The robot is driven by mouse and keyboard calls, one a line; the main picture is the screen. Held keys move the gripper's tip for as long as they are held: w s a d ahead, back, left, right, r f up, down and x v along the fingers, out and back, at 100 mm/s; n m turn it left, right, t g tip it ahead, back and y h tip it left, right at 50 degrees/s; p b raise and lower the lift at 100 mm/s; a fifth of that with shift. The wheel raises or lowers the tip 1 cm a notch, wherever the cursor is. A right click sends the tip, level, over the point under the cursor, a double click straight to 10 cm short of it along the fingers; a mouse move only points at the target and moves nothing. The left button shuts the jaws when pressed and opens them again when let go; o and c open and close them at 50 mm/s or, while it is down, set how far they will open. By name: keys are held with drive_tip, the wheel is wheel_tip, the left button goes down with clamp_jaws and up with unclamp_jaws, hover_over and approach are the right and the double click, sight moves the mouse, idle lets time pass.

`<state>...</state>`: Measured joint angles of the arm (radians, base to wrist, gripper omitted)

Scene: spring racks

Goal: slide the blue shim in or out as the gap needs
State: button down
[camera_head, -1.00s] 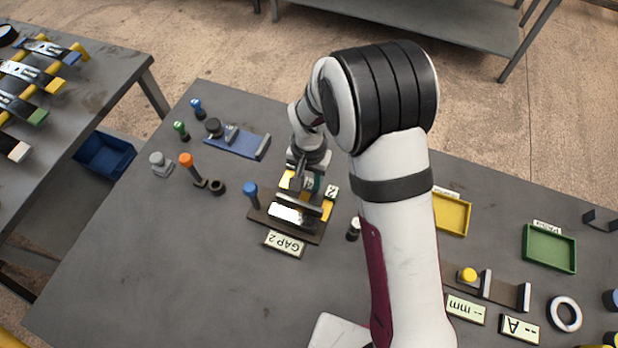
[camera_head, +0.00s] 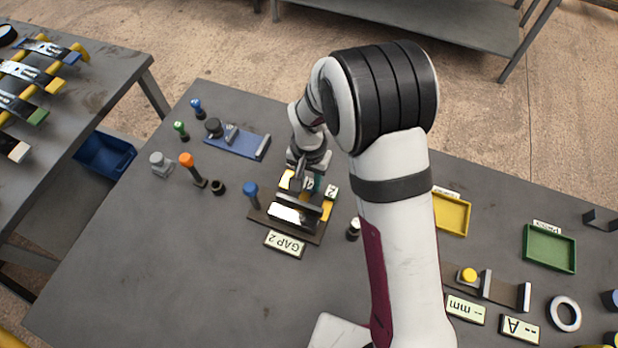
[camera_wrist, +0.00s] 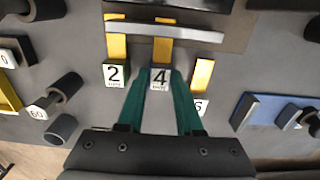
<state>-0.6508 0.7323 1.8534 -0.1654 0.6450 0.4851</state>
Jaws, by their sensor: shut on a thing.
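My gripper (camera_wrist: 158,103) has two teal fingers shut on the tab of the shim labelled 4 (camera_wrist: 161,78). The tab's colour is mostly hidden and I cannot tell it surely. Its yellow strip (camera_wrist: 162,50) reaches under the pale bar (camera_wrist: 150,29) of the spring rack and shows beyond it. The shim labelled 2 (camera_wrist: 116,76), with a dark green tab, sits likewise to the left. The shim labelled 6 (camera_wrist: 203,75) lies to the right, its strip ending short of the bar. In the head view my gripper (camera_head: 297,181) is at the back of the rack (camera_head: 262,222).
The GAP 2 sign (camera_head: 285,244) lies in front of the rack. A blue-topped post (camera_head: 251,194) stands at its left. A blue fixture (camera_head: 235,141) is behind left. Yellow (camera_head: 453,214) and green (camera_head: 549,248) trays lie right. The table's front left is clear.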

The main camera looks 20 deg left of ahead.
drive_tip(key=shift+w, duration=2.3)
drive_tip(key=c, duration=0.6)
unclamp_jaws()
drive_tip(key=shift+o, duration=0.2)
wheel_tip(320, 180, up, 16)
drive_tip(key=shift+f, duration=0.1)
